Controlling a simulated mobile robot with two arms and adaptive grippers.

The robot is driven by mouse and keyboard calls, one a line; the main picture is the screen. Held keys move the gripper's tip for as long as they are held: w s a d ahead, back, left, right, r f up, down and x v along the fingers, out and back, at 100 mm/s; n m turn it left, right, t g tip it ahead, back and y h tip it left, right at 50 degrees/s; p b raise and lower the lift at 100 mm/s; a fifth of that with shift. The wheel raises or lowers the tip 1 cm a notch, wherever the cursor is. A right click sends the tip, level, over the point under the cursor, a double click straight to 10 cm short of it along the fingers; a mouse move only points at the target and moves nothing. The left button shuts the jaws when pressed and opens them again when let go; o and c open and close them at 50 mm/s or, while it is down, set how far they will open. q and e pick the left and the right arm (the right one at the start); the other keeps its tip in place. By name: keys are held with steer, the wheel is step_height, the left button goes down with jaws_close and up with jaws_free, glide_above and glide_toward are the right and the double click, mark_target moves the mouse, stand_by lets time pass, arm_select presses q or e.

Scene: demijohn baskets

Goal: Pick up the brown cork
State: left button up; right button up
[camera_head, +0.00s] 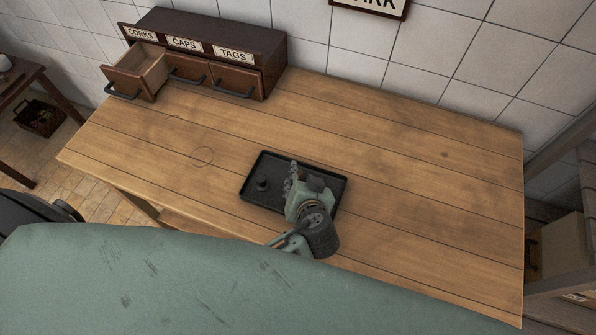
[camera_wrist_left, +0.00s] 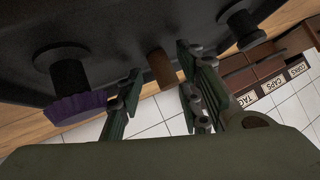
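The brown cork (camera_wrist_left: 160,69) stands on the black tray (camera_head: 250,201), between the two fingers of my left gripper (camera_wrist_left: 159,63) in the left wrist view. The fingers are apart, with a visible gap on each side of the cork. In the head view my left gripper (camera_head: 304,184) is low over the tray and hides the cork. My right gripper is in neither view.
In the wrist view, a black peg with a purple cap (camera_wrist_left: 76,104) is left of the cork; another black peg (camera_wrist_left: 242,27) is right. In the head view, a peg (camera_head: 263,184) shows on the tray. A drawer cabinet (camera_head: 262,52) stands behind, its CORKS drawer (camera_head: 134,82) open. The right table half is clear.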

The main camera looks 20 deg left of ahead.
arm_select(q)
steer(key=shift+w+a+f, duration=0.2)
steer(key=shift+w+f, duration=0.1)
steer(key=shift+w, duration=0.05)
steer(key=shift+s, duration=0.1)
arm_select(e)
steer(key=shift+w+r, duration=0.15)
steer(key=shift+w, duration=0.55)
